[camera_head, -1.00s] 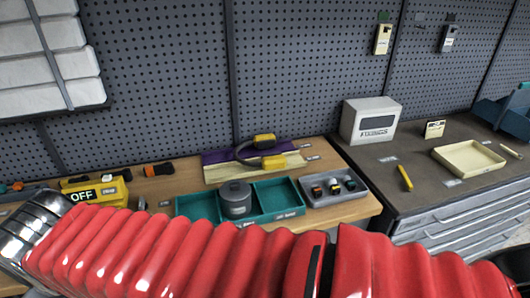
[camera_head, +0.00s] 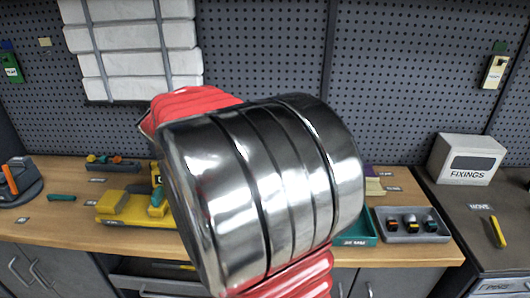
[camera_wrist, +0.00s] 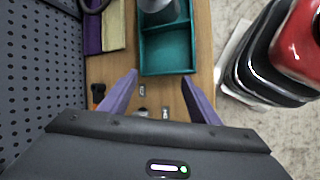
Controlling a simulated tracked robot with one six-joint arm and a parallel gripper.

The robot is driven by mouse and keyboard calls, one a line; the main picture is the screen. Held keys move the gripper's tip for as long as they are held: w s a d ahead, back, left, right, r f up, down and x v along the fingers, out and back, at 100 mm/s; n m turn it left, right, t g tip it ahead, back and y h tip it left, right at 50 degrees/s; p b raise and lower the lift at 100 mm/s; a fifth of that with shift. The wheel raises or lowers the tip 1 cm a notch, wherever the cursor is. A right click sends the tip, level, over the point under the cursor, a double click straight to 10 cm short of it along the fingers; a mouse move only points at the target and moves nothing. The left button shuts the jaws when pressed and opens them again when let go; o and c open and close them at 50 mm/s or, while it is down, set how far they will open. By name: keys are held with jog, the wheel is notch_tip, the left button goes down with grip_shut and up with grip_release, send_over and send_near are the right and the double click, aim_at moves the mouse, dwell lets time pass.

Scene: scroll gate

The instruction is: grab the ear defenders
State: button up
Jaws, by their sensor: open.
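The ear defenders show in the wrist view only as part of a dark curved band (camera_wrist: 97,5) at the top left edge, over the purple strip (camera_wrist: 93,35) and cream strip (camera_wrist: 114,30). Their yellow cups are out of that view, and my arm hides them in the head view. My gripper (camera_wrist: 160,92) is open and empty, its two purple fingers spread over the wooden bench beside the teal tray. The band lies beyond the left finger, apart from it. The gripper cannot be made out in the head view.
The teal tray (camera_wrist: 143,54) holds a grey round container (camera_wrist: 158,9). An orange and black item (camera_wrist: 98,93) lies near the left finger. A pegboard wall (camera_wrist: 40,70) stands close on the left. A grey tray (camera_head: 426,238) and the FIXINGS box (camera_head: 466,160) stand to the right.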

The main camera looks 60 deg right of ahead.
jog(key=s+d+f+g, duration=0.2)
jog(key=s+d+g, duration=0.1)
jog(key=d, duration=0.6)
jog(key=s+d+f+n+g, duration=0.1)
jog(key=s+d+f+g, duration=0.1)
jog(key=d, duration=0.7)
jog(key=s+d+f+n+g, duration=0.1)
jog(key=s+d+f+g, duration=0.2)
jog(key=d, duration=0.6)
jog(key=shift+s+d+f+g, duration=0.15)
jog(key=shift+s+f, duration=0.1)
jog(key=shift+s, duration=0.3)
jog(key=shift+s+d+f+g, duration=0.15)
jog(key=shift+s+f, duration=0.1)
jog(key=shift+s, duration=0.25)
jog(key=shift+s+d+f+n+g, duration=0.15)
jog(key=shift+s+d+n+g, duration=0.15)
jog(key=shift+s, duration=0.05)
jog(key=shift+x, duration=4.25)
jog(key=shift+d, duration=0.15)
jog(key=shift+x, duration=2.55)
jog(key=shift+d, duration=0.15)
